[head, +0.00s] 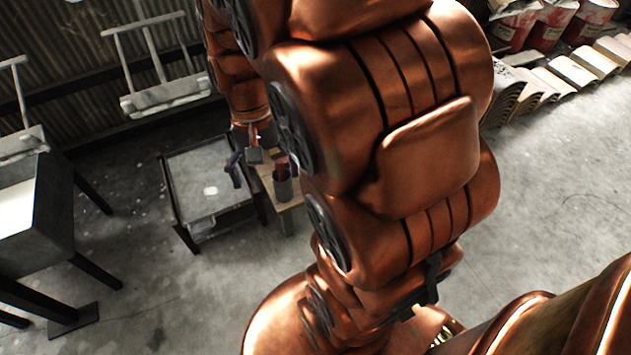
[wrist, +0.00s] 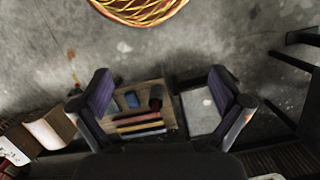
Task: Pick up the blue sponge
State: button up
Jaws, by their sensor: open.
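In the wrist view, a small blue block (wrist: 131,99) that looks like the blue sponge lies on a small wooden table (wrist: 168,118). A darker bluish item (wrist: 115,104) lies just left of it. My gripper (wrist: 160,75) is open and empty, its two fingers spread wide in view around the tabletop. The blue block appears between the fingers, nearer the left one, with no contact visible. In the head view my gripper (head: 243,164) hangs near the wooden table (head: 288,219). My arm hides much of that table there, and I cannot make out the sponge.
A dark cup (wrist: 155,99) stands right of the blue block; red (wrist: 138,120) and yellow (wrist: 141,131) bars lie below it. A grey-topped table (head: 209,184) stands beside the wooden one. A yellow-red woven basket (wrist: 140,8) is on the floor.

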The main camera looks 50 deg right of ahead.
jog(key=w+d+f+m+t+y+b, duration=0.1)
jog(key=w+d+f+m+b, duration=0.6)
jog(key=w+d+f, duration=0.65)
jog(key=w+d+f+m+t+b, duration=0.1)
jog(key=d+f+m+b, duration=0.1)
jog(key=d+f, duration=0.5)
jog(key=w+d+f+m+t+y+b, duration=0.1)
jog(key=d+f+m+b, duration=0.2)
jog(key=d+f, duration=0.4)
jog(key=d+f+m+y+b, duration=0.1)
jog(key=d+f+m+b, duration=0.2)
jog(key=d+f, duration=0.4)
jog(key=shift+w+f+t+b, duration=0.2)
jog(key=shift+f+b, duration=0.1)
jog(key=shift+f, duration=0.8)
jog(key=shift+w+f+t+b, duration=0.2)
jog(key=shift+f+b, duration=0.1)
jog(key=shift+f, duration=0.8)
jog(key=shift+a+b+x, duration=0.15)
jog(key=shift+b+x, duration=0.75)
jog(key=shift+x, duration=0.85)
jog(key=shift+a+b+x, duration=0.1)
jog(key=shift+b+x, duration=0.8)
jog(key=shift+x, duration=0.85)
jog(key=shift+w+r, duration=0.2)
jog(key=shift+c, duration=0.4)
jog(key=c, duration=0.5)
